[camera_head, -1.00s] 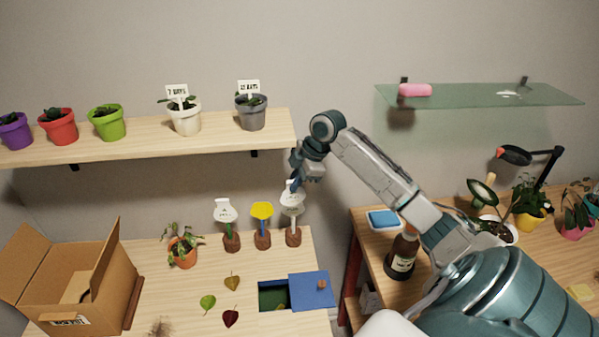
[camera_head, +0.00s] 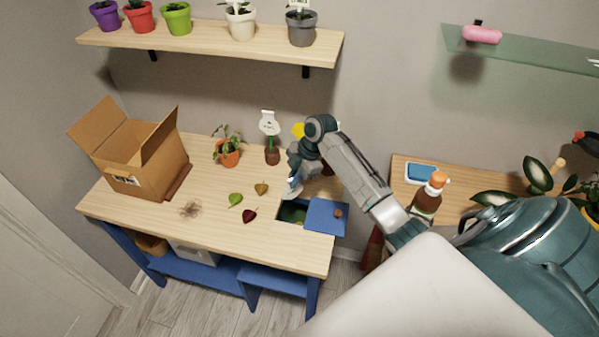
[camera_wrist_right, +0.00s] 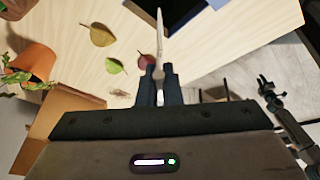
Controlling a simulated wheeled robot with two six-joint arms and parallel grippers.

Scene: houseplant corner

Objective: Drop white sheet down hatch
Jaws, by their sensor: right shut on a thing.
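My right gripper (camera_head: 294,185) is shut on the white sheet (camera_head: 293,190), a thin pale piece pointing down over the table near the hatch. In the right wrist view the sheet (camera_wrist_right: 159,32) shows nearly edge-on between the fingertips (camera_wrist_right: 158,76). The hatch opening (camera_head: 292,212) is a dark green-sided hole in the tabletop, just below the sheet in the head view. Its blue lid (camera_head: 328,217) with a brown knob lies to the right, leaving the hole uncovered. A dark claw-like part in the wrist view appears to be my left gripper (camera_wrist_right: 270,95); its jaw state is unclear.
Three leaves, green (camera_head: 235,199), yellowish (camera_head: 262,188) and dark red (camera_head: 249,215), lie left of the hatch. A bottle (camera_head: 428,195) is on the right table.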

